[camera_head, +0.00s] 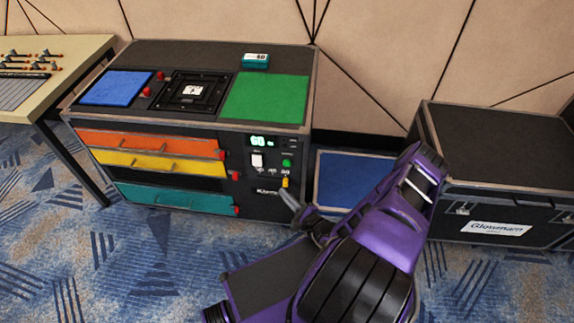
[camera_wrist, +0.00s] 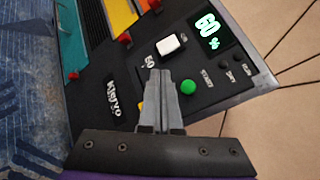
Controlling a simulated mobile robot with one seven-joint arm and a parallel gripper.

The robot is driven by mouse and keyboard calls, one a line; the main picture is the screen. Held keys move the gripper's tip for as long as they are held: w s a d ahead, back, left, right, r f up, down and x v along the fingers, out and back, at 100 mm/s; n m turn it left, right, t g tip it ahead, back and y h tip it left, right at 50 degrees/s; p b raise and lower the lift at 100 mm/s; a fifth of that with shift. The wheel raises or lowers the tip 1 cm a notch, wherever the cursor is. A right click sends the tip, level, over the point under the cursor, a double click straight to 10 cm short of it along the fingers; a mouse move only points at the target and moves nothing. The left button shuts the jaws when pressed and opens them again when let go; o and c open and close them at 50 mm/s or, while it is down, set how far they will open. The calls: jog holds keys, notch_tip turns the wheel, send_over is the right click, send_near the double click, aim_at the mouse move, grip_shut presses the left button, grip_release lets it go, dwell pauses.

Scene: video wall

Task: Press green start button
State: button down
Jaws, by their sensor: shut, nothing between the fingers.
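The green start button (camera_head: 287,163) is a small round knob on the black front panel of the case, below the lit green display. In the wrist view the green button (camera_wrist: 188,87) is just right of my fingertips, with a label reading START near it. My gripper (camera_head: 285,194) is shut and empty, in front of the panel and a little below the button in the head view. The shut fingers also show in the wrist view (camera_wrist: 160,75). I see no contact between the fingertips and the button, though the exact gap is hard to judge.
A white square button (camera_head: 257,160) and a display reading 60 (camera_head: 262,141) share the panel. A yellow part (camera_head: 285,183) sits below the green button. Colored drawers (camera_head: 150,142) are on the left. A black case (camera_head: 495,150) stands on the right.

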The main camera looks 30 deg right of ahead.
aim_at(284, 165)
jog(key=w+d+b, duration=0.3)
jog(key=w+d, duration=0.2)
jog(key=w, duration=0.2)
jog(key=shift+w, duration=0.15)
jog(key=shift+w+b, duration=0.1)
jog(key=shift+b, duration=0.2)
dwell(1.9)
jog(key=shift+w+d, duration=0.2)
jog(key=shift+w+d+b, duration=0.35)
jog(key=shift+w, duration=0.15)
dwell(0.8)
dwell(0.4)
jog(key=shift+s+a+p, duration=0.55)
jog(key=shift+s, duration=0.3)
